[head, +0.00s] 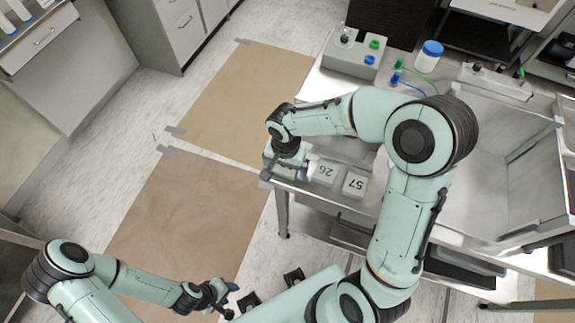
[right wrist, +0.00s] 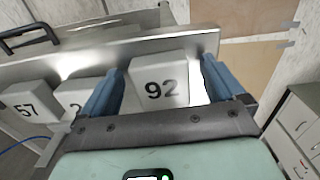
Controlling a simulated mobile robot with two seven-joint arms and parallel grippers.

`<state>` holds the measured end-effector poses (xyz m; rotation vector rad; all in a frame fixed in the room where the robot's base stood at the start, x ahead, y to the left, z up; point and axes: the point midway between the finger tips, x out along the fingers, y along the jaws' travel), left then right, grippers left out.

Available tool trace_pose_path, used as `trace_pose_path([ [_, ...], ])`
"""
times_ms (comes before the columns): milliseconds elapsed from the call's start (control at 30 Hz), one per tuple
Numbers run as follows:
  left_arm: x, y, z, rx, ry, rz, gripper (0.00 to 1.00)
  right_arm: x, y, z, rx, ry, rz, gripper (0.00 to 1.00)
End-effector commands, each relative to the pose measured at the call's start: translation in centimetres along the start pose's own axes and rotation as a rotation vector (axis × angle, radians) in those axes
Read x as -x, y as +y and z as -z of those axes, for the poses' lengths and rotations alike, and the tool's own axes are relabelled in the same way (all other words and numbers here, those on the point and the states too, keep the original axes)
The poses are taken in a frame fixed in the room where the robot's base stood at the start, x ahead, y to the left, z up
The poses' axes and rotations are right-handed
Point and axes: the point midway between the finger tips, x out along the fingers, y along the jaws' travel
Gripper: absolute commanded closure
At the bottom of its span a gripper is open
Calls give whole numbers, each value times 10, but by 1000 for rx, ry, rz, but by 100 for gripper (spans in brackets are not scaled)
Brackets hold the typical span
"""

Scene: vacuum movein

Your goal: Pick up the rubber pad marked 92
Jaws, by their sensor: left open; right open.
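The rubber pad marked 92 (right wrist: 158,82) is a pale block with dark digits, seen in the right wrist view. My right gripper (right wrist: 164,68) is open, with one blue finger on each side of this pad. I cannot tell whether the fingers touch it. In the head view my right gripper (head: 287,168) is over the table's left end and hides the pad. My left gripper (head: 222,296) is low in the head view, away from the table, open and empty.
Pads marked 26 (head: 323,172) and 57 (head: 354,185) stand in a row beside my right gripper. The metal table's edge (head: 308,189) runs close by.

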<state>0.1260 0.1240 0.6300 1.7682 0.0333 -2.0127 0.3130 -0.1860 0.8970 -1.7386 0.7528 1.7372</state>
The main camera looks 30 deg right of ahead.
Motion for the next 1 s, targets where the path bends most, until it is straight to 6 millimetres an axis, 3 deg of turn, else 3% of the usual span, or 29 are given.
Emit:
trace_pose_path([
  [67,0,0,0,0,0,0,53,0,0,0,0,0,0,4],
  [100,0,0,0,0,0,0,53,0,0,0,0,0,0,11],
  [267,0,0,0,0,0,0,53,0,0,0,0,0,0,63],
  [300,0,0,0,0,0,0,53,0,0,0,0,0,0,66],
  [733,1,1,1,0,1,0,53,11,0,1,0,2,0,67],
  [867,4,2,2,-1,2,-1,53,30,-1,1,-1,4,4,67],
  [1000,8,4,4,-2,6,-2,53,63,-1,1,-1,6,6,67],
])
